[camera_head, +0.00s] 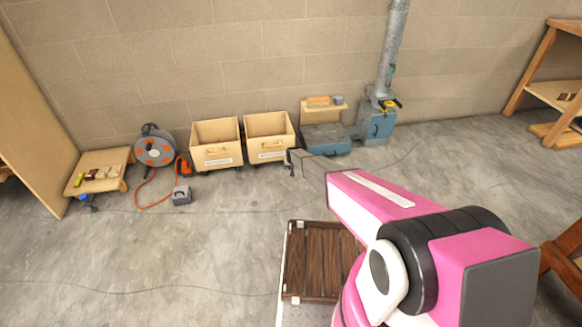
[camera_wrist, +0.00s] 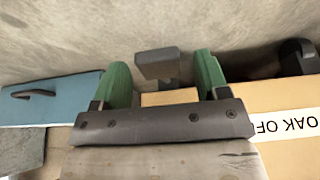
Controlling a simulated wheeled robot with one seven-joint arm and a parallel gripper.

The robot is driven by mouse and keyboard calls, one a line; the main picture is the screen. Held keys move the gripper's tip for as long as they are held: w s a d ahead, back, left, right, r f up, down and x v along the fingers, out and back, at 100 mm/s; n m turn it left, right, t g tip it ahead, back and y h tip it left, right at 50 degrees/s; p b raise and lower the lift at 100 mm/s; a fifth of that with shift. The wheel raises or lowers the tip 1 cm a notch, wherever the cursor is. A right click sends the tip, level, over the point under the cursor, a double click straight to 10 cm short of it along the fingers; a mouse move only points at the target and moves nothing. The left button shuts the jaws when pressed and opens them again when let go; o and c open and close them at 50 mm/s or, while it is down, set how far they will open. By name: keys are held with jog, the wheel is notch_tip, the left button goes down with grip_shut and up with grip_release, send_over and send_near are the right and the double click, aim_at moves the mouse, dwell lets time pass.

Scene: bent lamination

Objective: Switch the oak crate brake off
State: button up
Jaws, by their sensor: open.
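Two plywood crates on dark casters stand by the wall in the head view. In the wrist view, upside down, this crate (camera_wrist: 270,97) carries a white label whose visible part reads "OAK OF". A dark grey brake pedal (camera_wrist: 158,64) shows beyond the crate's edge, between the two green fingertips of my gripper (camera_wrist: 161,80). The fingers are apart and none visibly touches the pedal. I cannot tell the pedal's setting.
A black caster (camera_wrist: 297,57) is at the wrist view's right. A blue unit (camera_head: 325,139) stands right of the crates; its handle shows in the wrist view (camera_wrist: 33,93). The left crate (camera_head: 215,142), cable reel (camera_head: 155,150) and grey box (camera_head: 181,195) stand left. Open floor lies in front.

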grip_shut()
jog(key=shift+w+r+g, duration=0.2)
jog(key=shift+r+g, duration=0.25)
jog(key=shift+g, duration=0.15)
grip_release()
jog(key=shift+r, duration=0.15)
jog(key=a+v, duration=0.1)
jog(key=v, duration=0.9)
jog(key=shift+s+d+r, duration=0.15)
jog(key=shift+d+r, duration=0.1)
jog(key=shift+d, duration=0.1)
